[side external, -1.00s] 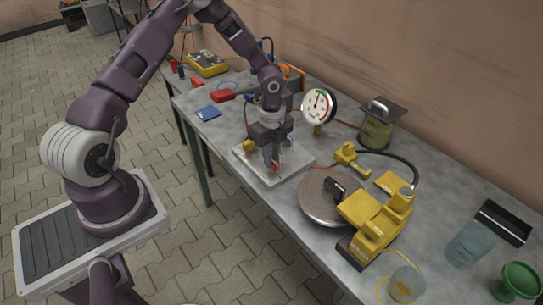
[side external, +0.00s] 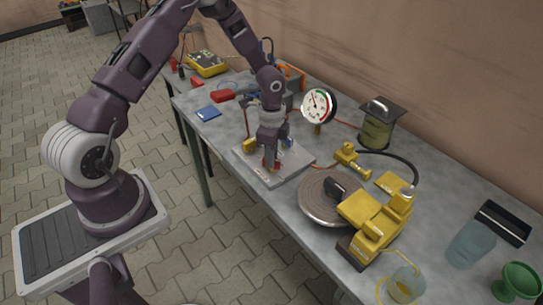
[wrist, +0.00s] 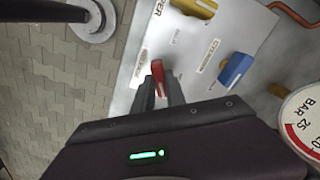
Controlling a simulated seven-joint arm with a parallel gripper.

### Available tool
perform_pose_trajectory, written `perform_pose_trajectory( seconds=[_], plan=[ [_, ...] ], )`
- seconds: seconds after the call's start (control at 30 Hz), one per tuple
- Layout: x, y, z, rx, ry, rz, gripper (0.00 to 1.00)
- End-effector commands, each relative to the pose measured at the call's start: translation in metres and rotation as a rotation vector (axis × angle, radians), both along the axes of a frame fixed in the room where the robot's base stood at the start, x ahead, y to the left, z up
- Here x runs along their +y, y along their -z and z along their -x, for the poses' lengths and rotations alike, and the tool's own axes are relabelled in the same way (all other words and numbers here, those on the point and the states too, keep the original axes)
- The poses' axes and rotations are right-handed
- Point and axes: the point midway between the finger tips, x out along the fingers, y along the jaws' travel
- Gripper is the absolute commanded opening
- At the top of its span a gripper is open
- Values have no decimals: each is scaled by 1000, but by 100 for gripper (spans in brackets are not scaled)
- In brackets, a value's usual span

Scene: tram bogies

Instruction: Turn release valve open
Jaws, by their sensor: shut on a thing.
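A red valve handle (wrist: 157,72) stands on a pale metal plate (wrist: 205,45) with printed labels, one beside it too small to read surely. My gripper (wrist: 160,86) points down over the plate and is shut on the red handle, one finger on each side. In the side view my gripper (side external: 271,160) is low over the plate (side external: 300,160), with a bit of red showing at its tips. A blue handle (wrist: 236,70) and a yellow handle (wrist: 195,7) are on the same plate, apart from my fingers. The foot of the red handle is hidden by my fingers.
A round pressure gauge (side external: 318,105) stands close behind the plate. A blue card (side external: 208,113) and red block (side external: 222,95) lie to the left.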

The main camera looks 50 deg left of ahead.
Motion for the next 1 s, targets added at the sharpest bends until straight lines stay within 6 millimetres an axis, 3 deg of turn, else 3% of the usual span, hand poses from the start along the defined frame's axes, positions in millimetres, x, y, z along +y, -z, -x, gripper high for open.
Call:
perform_pose_trajectory(
  seconds=[0.6, 1.0],
  plan=[
    [0, -1, -1, -3, -576, 0, 0],
    [0, -1, -1, -3, -859, 0, 0]
  ],
)
